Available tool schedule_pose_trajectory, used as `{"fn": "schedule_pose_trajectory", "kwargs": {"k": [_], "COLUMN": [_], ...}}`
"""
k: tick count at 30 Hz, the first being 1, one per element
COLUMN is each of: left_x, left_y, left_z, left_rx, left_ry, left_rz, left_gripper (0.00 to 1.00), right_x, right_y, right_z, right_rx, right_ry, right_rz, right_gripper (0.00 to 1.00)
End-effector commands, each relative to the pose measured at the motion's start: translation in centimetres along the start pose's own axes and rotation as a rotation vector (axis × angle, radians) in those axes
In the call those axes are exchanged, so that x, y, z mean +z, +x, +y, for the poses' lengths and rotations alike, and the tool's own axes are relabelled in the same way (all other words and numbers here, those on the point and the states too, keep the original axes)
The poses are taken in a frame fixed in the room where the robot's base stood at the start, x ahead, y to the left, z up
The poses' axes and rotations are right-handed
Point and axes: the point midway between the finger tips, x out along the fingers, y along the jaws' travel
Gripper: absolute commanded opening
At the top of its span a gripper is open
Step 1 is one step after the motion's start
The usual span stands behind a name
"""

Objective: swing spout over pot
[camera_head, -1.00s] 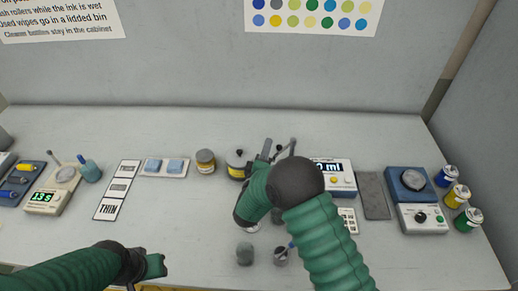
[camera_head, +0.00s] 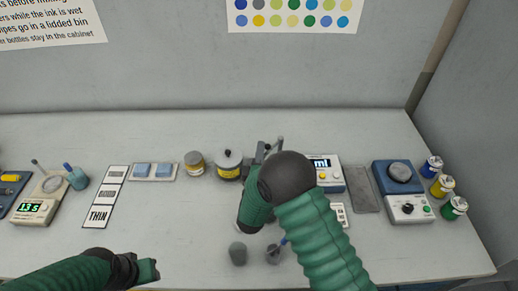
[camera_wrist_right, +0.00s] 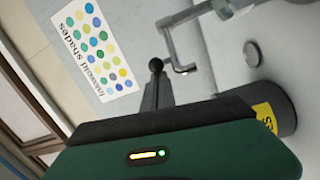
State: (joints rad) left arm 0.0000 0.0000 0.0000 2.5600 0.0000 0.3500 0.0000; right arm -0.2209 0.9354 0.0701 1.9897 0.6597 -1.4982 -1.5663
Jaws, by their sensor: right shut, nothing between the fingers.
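A grey bent pipe, likely the spout (camera_wrist_right: 178,30), shows in the right wrist view with its short end turned down. In the head view its upper part (camera_head: 279,147) sits just right of my right fingers. A grey pot with a yellow label and black knob (camera_head: 229,165) stands left of my right gripper (camera_head: 262,151). A labelled grey cylinder, likely this pot, also shows in the wrist view (camera_wrist_right: 285,118). My right gripper is shut and empty; a black ball knob (camera_wrist_right: 155,64) shows by its fingertips, contact unclear. My left gripper (camera_head: 152,270) is low over the front edge, jaws unclear.
Two small grey cups (camera_head: 238,254) (camera_head: 274,254) stand in front of my right wrist. A display box (camera_head: 327,175) stands right of it, partly hidden. An amber jar (camera_head: 195,163) is left of the pot. The bench's left front is clear.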

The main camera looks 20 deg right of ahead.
Motion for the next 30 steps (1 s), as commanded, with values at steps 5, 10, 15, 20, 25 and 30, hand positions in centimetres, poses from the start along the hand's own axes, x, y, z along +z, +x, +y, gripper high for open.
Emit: {"fn": "schedule_pose_trajectory", "kwargs": {"k": [5, 10, 15, 20, 25, 30], "left_x": [-0.1, -0.1, -0.1, -0.1, -0.2, -0.2], "left_y": [-0.2, -0.4, -0.6, -0.6, -0.7, -0.7], "left_z": [0.0, 0.0, 0.0, 0.0, 0.0, 0.0], "left_rx": [0.000, 0.000, 0.000, 0.000, 0.000, 0.000], "left_ry": [0.000, 0.000, 0.000, 0.000, 0.000, 0.000], "left_rz": [0.000, 0.000, 0.000, 0.000, 0.000, 0.000], "left_gripper": [0.36, 0.36, 0.36, 0.36, 0.36, 0.36], "right_x": [0.4, 1.0, 2.0, 2.9, 3.6, 3.9], "right_y": [-0.3, -0.7, -1.2, -1.6, -1.8, -1.8], "right_z": [0.2, 0.3, 0.5, 0.7, 0.8, 0.8], "right_rx": [-0.008, -0.009, -0.009, -0.009, -0.009, -0.009], "right_ry": [0.001, 0.001, 0.002, 0.002, 0.003, 0.003], "right_rz": [0.040, 0.047, 0.046, 0.046, 0.046, 0.045], "right_gripper": [0.00, 0.00, 0.00, 0.00, 0.00, 0.00]}}
